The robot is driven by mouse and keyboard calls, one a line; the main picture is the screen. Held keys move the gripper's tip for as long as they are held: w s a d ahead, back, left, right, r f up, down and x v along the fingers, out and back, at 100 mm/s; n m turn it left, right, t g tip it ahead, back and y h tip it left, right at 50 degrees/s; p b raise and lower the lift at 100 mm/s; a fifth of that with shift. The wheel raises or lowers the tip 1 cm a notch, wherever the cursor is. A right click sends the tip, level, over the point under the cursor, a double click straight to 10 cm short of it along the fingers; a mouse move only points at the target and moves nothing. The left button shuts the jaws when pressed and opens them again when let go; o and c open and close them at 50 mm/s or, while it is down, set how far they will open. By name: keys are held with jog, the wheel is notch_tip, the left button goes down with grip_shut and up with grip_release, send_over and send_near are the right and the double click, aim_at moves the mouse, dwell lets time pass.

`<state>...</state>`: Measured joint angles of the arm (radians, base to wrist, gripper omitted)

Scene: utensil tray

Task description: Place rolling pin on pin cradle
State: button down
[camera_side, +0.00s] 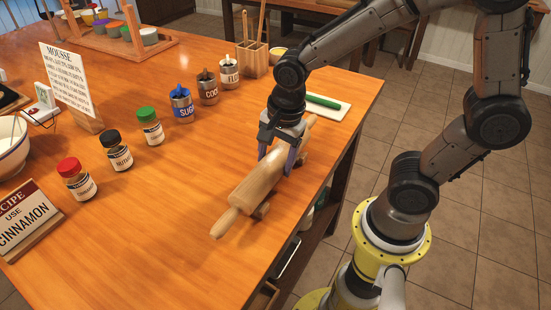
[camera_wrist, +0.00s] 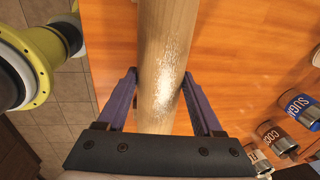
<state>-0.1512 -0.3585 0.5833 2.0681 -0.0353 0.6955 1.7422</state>
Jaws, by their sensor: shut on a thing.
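The rolling pin (camera_side: 250,187) is pale wood and lies diagonally near the table's right edge, one handle pointing to the front left. My gripper (camera_side: 277,160) is shut on its barrel from above, toward the far end. In the wrist view the purple fingers of my gripper (camera_wrist: 160,85) flank the rolling pin (camera_wrist: 165,45), which has a whitish patch. Small wooden parts of what looks like the pin cradle (camera_side: 262,211) show below the pin's right side. The rest of the cradle is hidden by the pin; I cannot tell whether the pin touches it.
Several jars stand in a diagonal row left of the pin, including the sugar tin (camera_side: 181,104) and a red-lidded jar (camera_side: 76,179). A white board with a green item (camera_side: 324,103) lies behind my gripper. The table (camera_side: 150,230) is clear at the front left of the pin.

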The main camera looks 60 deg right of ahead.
jog(key=shift+f, duration=0.55)
jog(key=shift+c, duration=0.2)
grip_release()
notch_tip(320, 180, up, 13)
jog(key=s, duration=0.2)
jog(key=n+t, duration=0.3)
jog(key=n, duration=1.1)
send_near(284, 163)
jog(key=s+d+r, duration=0.3)
jog(key=n, duration=0.1)
jog(key=s+n, duration=0.1)
jog(key=n, duration=0.2)
jog(key=shift+s+d+f+t, duration=0.3)
jog(key=shift+s+t, duration=0.05)
jog(key=shift+t, duration=0.05)
